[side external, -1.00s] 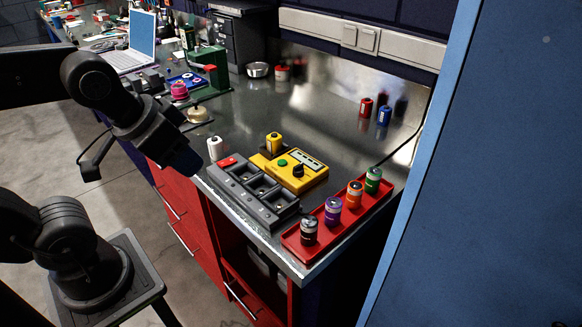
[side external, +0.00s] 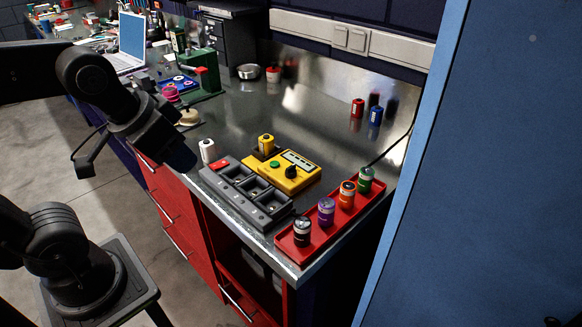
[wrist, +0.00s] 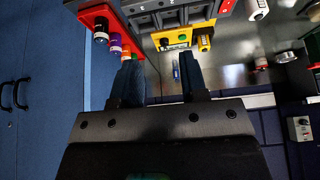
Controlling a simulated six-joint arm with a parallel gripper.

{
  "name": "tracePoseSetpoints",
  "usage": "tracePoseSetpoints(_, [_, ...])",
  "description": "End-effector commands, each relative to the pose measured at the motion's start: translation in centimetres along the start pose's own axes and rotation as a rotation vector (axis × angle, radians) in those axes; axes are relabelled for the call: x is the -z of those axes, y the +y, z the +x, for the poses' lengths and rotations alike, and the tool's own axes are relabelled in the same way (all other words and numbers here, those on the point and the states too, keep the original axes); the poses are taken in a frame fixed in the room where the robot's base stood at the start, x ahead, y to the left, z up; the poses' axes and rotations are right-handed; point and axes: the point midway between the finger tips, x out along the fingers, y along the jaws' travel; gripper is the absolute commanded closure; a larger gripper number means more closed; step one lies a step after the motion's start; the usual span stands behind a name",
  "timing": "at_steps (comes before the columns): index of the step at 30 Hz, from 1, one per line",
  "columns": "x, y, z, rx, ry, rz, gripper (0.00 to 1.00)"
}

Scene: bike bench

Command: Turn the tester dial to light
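The yellow tester (side external: 297,181) lies on the metal bench, with a black dial (side external: 291,171), a green button (side external: 275,165) and a pale scale panel on top. The dial's setting is too small to read. A yellow battery (side external: 266,144) stands at the tester's back left. In the wrist view the tester (wrist: 172,36) shows upside down beyond my fingertips. My gripper (wrist: 160,62) is open and empty, its two dark fingers well apart. In the side view it is at the left, above the bench's front edge and clear of the tester; its fingertips are hard to make out there.
A grey slotted holder (side external: 247,190) sits in front of the tester, with a white battery (side external: 207,150) near its left end. A red tray (side external: 330,229) with several coloured batteries is at the right. A red and a blue battery stand behind. A blue panel (side external: 500,150) borders the right.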

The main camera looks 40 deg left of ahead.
Motion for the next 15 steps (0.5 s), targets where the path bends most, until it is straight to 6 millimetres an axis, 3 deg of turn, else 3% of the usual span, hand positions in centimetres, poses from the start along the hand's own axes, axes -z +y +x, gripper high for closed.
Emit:
tracePoseSetpoints(8, [8.3,0.2,1.2,-0.016,-0.163,0.124,0.6])
tracePoseSetpoints(15, [15.6,0.6,5.6,-0.049,-0.32,0.25,0.6])
